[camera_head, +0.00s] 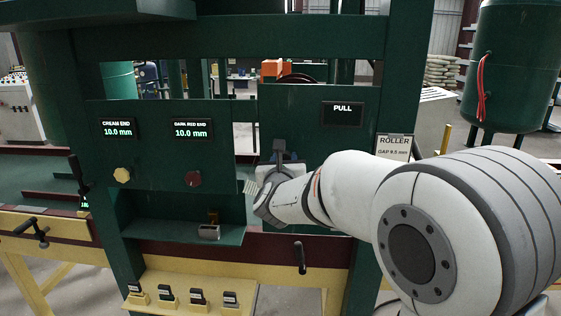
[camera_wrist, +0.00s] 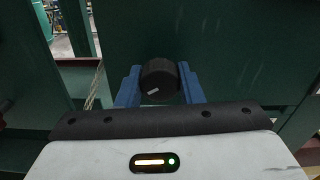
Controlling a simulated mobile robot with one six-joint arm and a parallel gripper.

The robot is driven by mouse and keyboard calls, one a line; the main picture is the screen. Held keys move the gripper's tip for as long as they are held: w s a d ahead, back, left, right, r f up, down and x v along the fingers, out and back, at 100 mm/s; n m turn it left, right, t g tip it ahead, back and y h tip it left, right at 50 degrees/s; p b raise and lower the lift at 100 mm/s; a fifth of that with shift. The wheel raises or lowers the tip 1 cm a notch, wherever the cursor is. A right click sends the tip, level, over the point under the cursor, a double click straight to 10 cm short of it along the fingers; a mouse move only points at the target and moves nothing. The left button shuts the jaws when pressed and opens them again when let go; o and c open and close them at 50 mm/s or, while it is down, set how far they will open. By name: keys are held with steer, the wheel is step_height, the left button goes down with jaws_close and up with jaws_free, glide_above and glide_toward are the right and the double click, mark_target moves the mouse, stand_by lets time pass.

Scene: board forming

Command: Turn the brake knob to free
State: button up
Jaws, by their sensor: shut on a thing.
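The black ribbed brake knob (camera_wrist: 160,76) is on the dark green panel in the wrist view. A short white mark on its face lies slanted, nearly level. My gripper (camera_wrist: 160,88) has its blue fingers on either side of the knob and is shut on it. In the head view my gripper (camera_head: 279,160) reaches the green panel below and left of the PULL display (camera_head: 342,114). The knob is hidden or too small to make out there. No free or locked label beside the knob can be read.
Two displays read CREAM END (camera_head: 117,128) and DARK RED END (camera_head: 191,129), both 10.0 mm, above a cream knob (camera_head: 122,175) and a dark red knob (camera_head: 194,179). A ROLLER GAP 9.5 mm sign (camera_head: 394,148) hangs right. A green shelf (camera_head: 160,230) juts out lower left.

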steer(key=shift+f+n+b, duration=0.2)
steer(key=shift+n+b, duration=0.6)
steer(key=shift+b, duration=0.25)
steer(key=n+b, duration=0.2)
steer(key=shift+n, duration=0.3)
steer(key=n+b, duration=0.1)
steer(key=n, duration=0.1)
steer(key=shift+r+n, duration=0.1)
steer(key=shift+n, duration=0.2)
steer(key=n+b, duration=0.1)
steer(key=n, duration=0.2)
steer(key=shift+r+n, duration=0.1)
steer(key=shift+n, duration=0.2)
steer(key=n, duration=0.5)
steer(key=shift+n, duration=0.3)
steer(key=n+p, duration=0.2)
steer(key=n, duration=0.4)
steer(key=shift+r, duration=0.1)
steer(key=n+p, duration=0.3)
steer(key=n, duration=0.3)
steer(key=shift+n, duration=0.4)
steer(key=n+p, duration=0.4)
steer(key=n, duration=0.3)
steer(key=n+p, duration=0.2)
steer(key=n, duration=0.3)
steer(key=shift+n+p, duration=1.3)
steer(key=shift+n, duration=1.2)
